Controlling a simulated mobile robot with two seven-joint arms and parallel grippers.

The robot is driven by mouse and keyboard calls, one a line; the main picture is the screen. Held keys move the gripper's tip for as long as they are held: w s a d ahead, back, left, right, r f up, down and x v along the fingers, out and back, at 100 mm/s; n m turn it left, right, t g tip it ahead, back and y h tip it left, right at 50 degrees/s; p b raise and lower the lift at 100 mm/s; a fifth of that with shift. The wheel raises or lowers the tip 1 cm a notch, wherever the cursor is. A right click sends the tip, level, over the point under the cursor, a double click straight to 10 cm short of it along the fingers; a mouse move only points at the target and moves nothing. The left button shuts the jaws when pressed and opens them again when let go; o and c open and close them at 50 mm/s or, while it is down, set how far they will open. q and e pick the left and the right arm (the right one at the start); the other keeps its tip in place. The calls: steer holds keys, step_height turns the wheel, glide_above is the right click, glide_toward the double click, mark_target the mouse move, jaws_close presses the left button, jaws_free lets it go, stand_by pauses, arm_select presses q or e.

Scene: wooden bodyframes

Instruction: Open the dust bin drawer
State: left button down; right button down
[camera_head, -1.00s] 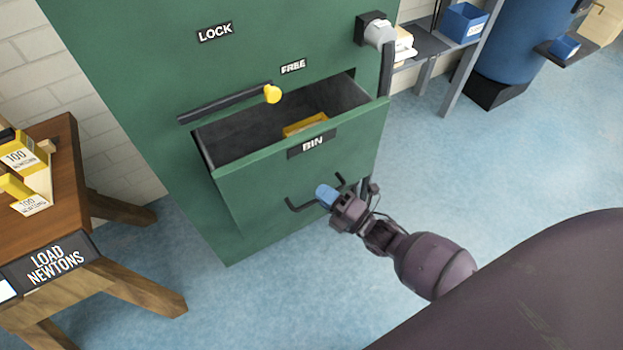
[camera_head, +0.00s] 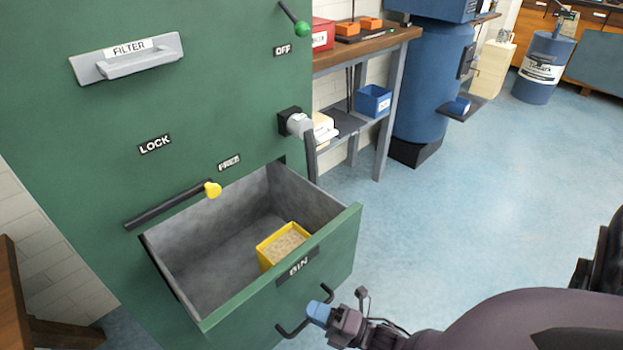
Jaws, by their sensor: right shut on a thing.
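The dust bin drawer (camera_head: 334,252), green with a grey inside and a BIN label (camera_head: 299,266), is pulled well out of the green cabinet (camera_head: 70,160). A yellow box (camera_head: 266,257) filled with grainy tan material sits inside it near the front. The dark bar handle (camera_head: 289,331) is low on the drawer's front. My right gripper (camera_head: 322,312), with a blue fingertip, is at the handle and shut on it; the exact contact is partly hidden. My left gripper is not in view.
A FILTER handle (camera_head: 128,58) is higher up. A shelf table (camera_head: 386,110) stands right of the cabinet. The blue floor (camera_head: 470,200) at right is clear.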

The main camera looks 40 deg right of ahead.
steer(key=c, duration=1.2)
jaws_free()
steer(key=shift+s, duration=0.1)
steer(key=v, duration=1)
steer(key=shift+s+d, duration=0.2)
steer(key=shift+s, duration=0.15)
